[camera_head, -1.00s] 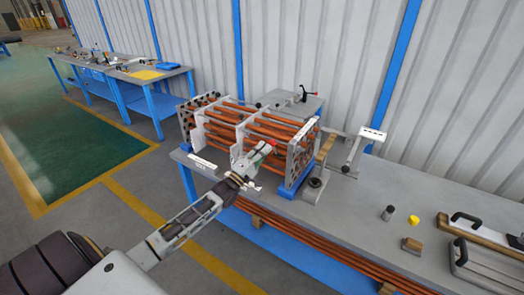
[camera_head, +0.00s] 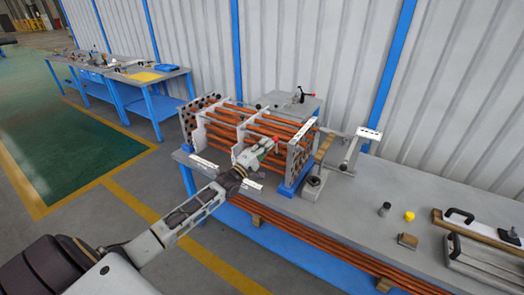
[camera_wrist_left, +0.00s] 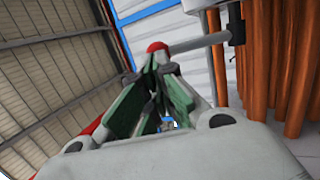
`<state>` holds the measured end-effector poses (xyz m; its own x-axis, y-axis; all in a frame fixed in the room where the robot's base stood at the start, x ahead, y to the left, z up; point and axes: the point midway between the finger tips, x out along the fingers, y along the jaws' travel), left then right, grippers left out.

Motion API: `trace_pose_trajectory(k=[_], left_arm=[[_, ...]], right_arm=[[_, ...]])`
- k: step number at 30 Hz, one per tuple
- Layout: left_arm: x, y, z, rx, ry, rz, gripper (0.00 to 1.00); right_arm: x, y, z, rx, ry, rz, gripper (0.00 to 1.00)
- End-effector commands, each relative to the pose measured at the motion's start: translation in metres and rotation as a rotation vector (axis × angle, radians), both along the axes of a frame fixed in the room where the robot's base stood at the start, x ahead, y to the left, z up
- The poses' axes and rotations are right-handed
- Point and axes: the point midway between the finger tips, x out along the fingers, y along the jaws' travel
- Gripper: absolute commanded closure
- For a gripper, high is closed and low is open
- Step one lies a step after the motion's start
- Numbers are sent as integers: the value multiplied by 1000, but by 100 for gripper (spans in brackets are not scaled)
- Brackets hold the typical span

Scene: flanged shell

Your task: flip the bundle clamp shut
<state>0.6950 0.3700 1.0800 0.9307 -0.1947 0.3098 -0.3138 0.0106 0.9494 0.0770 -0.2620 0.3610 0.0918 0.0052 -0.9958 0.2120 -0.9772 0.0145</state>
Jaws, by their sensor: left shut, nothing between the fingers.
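The tube bundle (camera_head: 255,135) of copper-coloured tubes lies between perforated end plates on the bench. A lever with a red tip (camera_head: 276,139) shows at the bundle's front right. In the left wrist view the red tip (camera_wrist_left: 157,47) sits just past my fingertips, on a grey rod (camera_wrist_left: 202,41) running right to a dark joint (camera_wrist_left: 236,32). My left gripper (camera_head: 262,149) is shut and empty, its green-padded fingers (camera_wrist_left: 158,85) close together at the red tip. I cannot tell whether they touch it. My right gripper is out of view.
A grey stand (camera_head: 355,150) is to the right. A small cylinder (camera_head: 384,209), yellow cap (camera_head: 409,216) and handled tools (camera_head: 490,235) lie farther right on the bench (camera_head: 350,222).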

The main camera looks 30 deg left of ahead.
Motion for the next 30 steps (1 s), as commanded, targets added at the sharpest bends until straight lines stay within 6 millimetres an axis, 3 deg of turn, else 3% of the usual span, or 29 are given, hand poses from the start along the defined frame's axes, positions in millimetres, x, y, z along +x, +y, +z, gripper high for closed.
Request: trace_pose_trajectory(k=[11, 30], left_arm=[[26, -1, 12, 0, -3, 0, 100], [67, -2, 18, 1, -2, 0, 100]], right_arm=[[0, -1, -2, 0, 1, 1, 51], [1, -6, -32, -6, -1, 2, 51]])
